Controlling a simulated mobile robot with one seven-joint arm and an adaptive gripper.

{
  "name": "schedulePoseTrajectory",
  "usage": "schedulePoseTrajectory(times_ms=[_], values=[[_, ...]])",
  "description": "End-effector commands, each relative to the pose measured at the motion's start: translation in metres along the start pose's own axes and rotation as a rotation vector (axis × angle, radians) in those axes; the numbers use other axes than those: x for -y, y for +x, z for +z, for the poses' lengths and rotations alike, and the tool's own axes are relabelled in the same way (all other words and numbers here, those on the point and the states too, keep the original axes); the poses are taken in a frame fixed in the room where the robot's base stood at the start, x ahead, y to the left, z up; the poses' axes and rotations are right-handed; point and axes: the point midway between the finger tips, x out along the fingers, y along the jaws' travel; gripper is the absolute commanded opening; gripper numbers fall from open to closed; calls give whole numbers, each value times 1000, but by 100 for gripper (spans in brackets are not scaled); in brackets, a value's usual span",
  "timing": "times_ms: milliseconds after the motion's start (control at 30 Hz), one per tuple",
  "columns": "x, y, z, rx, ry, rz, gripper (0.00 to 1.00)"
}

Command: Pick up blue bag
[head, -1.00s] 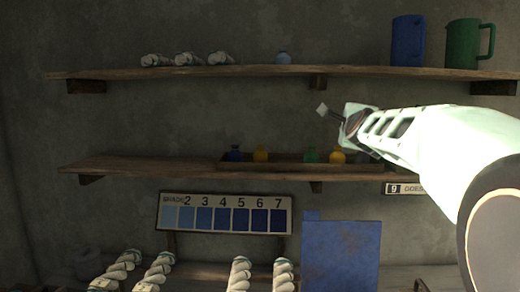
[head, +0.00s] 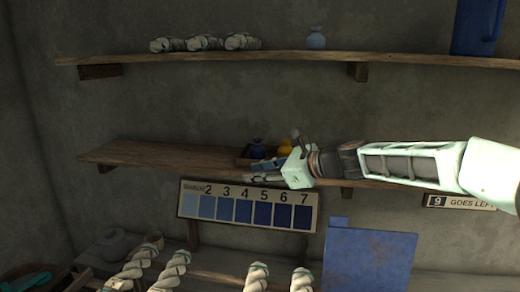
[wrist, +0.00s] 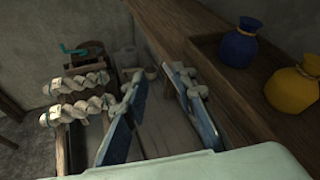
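The blue bag (head: 257,148) sits in a shallow wooden tray on the middle shelf; its dark blue body and tied neck show above my gripper. In the wrist view the blue bag (wrist: 238,45) stands upright at the upper right, to the right of my fingers. My gripper (head: 258,171) points left in front of the shelf, a little below the bag and apart from it. In the wrist view my gripper (wrist: 155,85) has its two blue-padded fingers spread, with nothing between them.
A yellow bag (wrist: 292,92) sits beside the blue one in the tray (wrist: 205,48). The middle shelf (head: 135,153) is bare to the left. White skeins (head: 165,272) and a blue panel (head: 368,262) stand lower down.

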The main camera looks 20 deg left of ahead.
Motion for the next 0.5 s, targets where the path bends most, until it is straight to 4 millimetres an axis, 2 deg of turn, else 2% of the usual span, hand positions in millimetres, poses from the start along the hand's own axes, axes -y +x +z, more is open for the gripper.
schedulePoseTrajectory(times_ms=[33,100,200,367,500], values=[[23,-7,-1,43,82,-47,25],[51,-17,0,92,182,-102,25],[80,-30,0,146,288,-159,25],[103,-41,-1,187,370,-201,25],[108,-29,3,192,379,-202,25]])
